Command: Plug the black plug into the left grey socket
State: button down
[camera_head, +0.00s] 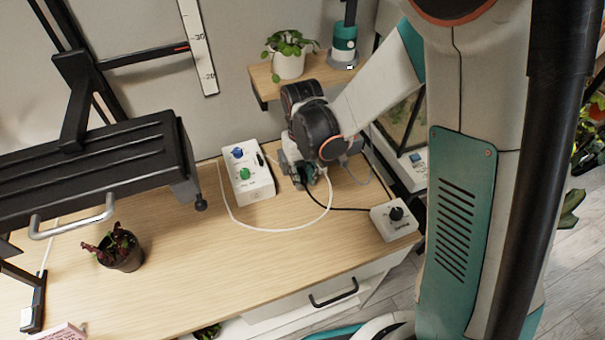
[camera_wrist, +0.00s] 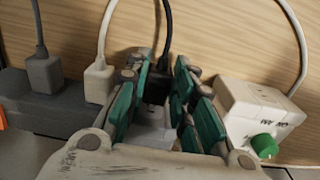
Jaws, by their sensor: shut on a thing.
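The black plug (camera_wrist: 156,88) is held between the teal fingers of my gripper (camera_wrist: 164,76) in the wrist view, its black cable rising away. A pale block (camera_wrist: 155,133) shows between the fingers, just below the plug; I cannot tell whether the two touch. At the left is a grey socket block (camera_wrist: 62,113), with a grey plug (camera_wrist: 43,73) and a white plug (camera_wrist: 99,82) at it. In the head view my gripper (camera_head: 305,180) is low over the table, and hides the plug and most of the sockets.
A white box (camera_head: 260,188) with blue and green knobs stands close left of my gripper. A white dial box (camera_head: 388,230) is at the right, with a black cable running to it. A white cable (camera_head: 290,228) loops in front. A potted plant (camera_head: 122,256) stands at the left.

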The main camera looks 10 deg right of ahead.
jog(key=shift+w+a, duration=0.15)
jog(key=shift+w, duration=0.55)
dwell(0.7)
jog(key=c, duration=1.3)
grip_release()
notch_tip(320, 180, up, 12)
